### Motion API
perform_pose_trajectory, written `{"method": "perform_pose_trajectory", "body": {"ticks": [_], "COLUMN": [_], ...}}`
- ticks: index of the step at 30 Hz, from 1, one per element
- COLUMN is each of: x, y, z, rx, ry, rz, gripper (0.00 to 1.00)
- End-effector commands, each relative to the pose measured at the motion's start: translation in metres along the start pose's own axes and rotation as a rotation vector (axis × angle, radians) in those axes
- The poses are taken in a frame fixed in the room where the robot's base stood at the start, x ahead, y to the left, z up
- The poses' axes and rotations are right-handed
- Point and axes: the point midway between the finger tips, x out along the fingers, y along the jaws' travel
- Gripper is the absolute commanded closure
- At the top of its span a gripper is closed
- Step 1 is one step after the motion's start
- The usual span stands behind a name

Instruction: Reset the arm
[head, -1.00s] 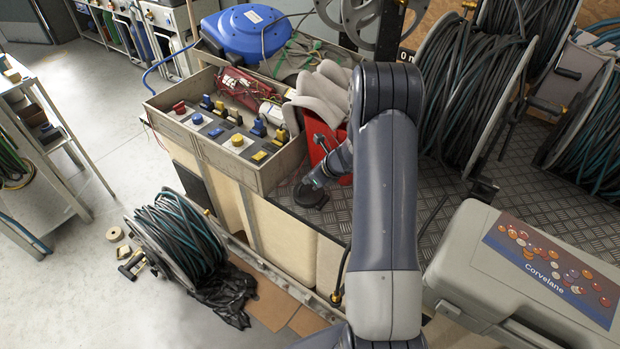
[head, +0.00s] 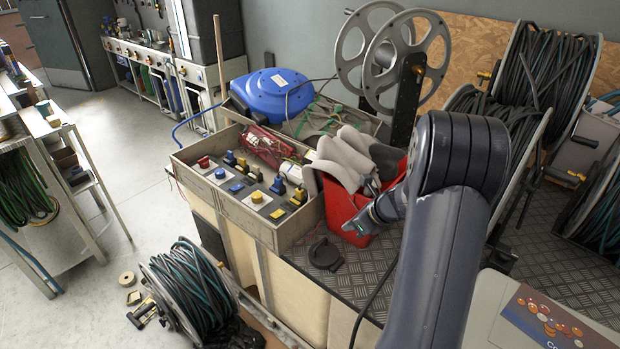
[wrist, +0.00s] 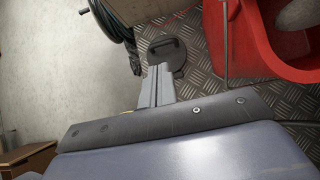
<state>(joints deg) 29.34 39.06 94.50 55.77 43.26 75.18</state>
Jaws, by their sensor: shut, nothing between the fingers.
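My gripper (wrist: 160,72) is shut and empty; its two fingers lie side by side in the wrist view. They point toward a round black lid-like disc with a handle (wrist: 168,54), which lies on the checkered metal plate. The disc also shows in the head view (head: 325,253), apart from my wrist. In the head view my arm rises large at the right and bends back down, with its end in front of the red bin (head: 347,212).
Grey rolled material sticks out of the red bin, close to my wrist. A box of switches (head: 246,225) stands to the left, with a blue reel (head: 272,95) behind. Hose reels (head: 545,80) crowd the right. A floor reel (head: 188,290) stands lower left.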

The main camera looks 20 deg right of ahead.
Motion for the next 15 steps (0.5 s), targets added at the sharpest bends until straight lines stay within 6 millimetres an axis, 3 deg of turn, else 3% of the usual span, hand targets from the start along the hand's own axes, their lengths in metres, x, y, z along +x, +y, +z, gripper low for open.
{"method": "perform_pose_trajectory", "body": {"ticks": [10, 15], "x": [0.003, 0.022], "y": [0.0, 0.001], "z": [0.0, -0.002], "rx": [0.001, 0.001], "ry": [0.0, 0.001], "rz": [0.001, 0.004], "gripper": [1.0, 1.0]}}
